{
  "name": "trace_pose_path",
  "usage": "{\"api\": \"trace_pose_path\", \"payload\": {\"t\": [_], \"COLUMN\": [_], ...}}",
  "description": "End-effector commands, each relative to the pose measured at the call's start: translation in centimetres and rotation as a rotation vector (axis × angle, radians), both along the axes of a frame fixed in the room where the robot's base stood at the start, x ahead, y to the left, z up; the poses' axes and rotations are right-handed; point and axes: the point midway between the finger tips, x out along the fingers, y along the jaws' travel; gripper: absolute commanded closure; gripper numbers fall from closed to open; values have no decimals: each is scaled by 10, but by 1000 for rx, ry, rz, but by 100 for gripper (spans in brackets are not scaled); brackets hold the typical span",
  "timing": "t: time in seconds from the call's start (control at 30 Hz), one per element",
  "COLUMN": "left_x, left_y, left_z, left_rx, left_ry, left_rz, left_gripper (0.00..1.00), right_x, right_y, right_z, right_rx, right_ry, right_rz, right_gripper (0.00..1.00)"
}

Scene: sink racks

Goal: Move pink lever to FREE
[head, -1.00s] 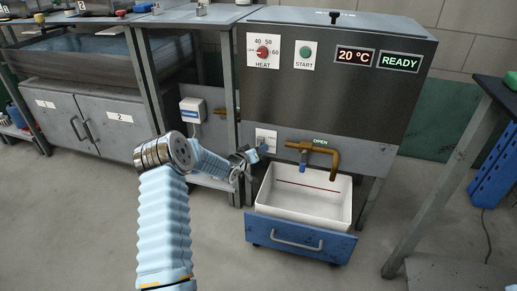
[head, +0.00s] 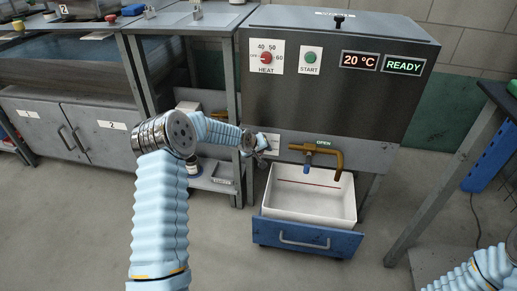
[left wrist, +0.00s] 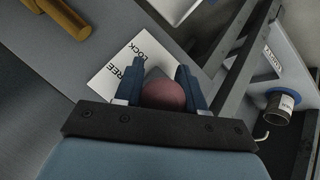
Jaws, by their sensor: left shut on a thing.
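The pink lever's round knob (left wrist: 163,95) sits between the two dark blue fingers of my left gripper (left wrist: 160,82) in the left wrist view. The gripper is shut on it. Behind it is a white label plate (left wrist: 122,68) with the words FREE and LOCK, upside down in this view and partly covered by a finger. In the head view my left gripper (head: 262,149) is against the machine's lower front, over the plate (head: 273,140); the lever is hidden there. My right gripper is not in view.
A brass tap (head: 325,155) with a blue handle, under an OPEN label, is right of the plate. A white basin in a blue drawer (head: 305,238) stands below it. A table leg (head: 440,190) is at right. The grey floor in front is clear.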

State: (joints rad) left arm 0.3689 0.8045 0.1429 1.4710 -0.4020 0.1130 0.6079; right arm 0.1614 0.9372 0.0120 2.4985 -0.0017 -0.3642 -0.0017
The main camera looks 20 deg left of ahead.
Motion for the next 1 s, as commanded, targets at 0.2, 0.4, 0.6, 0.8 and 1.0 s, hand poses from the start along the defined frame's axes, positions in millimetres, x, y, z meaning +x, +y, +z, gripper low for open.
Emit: {"api": "trace_pose_path", "payload": {"t": [0.2,0.4,0.6,0.8,1.0], "left_x": [2,3,2,1,-12], "left_y": [-5,-4,-3,-2,1], "left_z": [3,3,2,2,17], "left_rx": [-5,-5,-4,-2,0], "left_ry": [-2,-4,-1,1,1], "left_rz": [-4,-4,-2,-1,-1], "left_gripper": [100,100,42,42,42], "right_x": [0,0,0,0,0], "right_y": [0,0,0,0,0], "right_z": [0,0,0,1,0], "right_rx": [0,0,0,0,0], "right_ry": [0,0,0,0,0], "right_rz": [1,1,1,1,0], "right_gripper": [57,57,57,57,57]}}
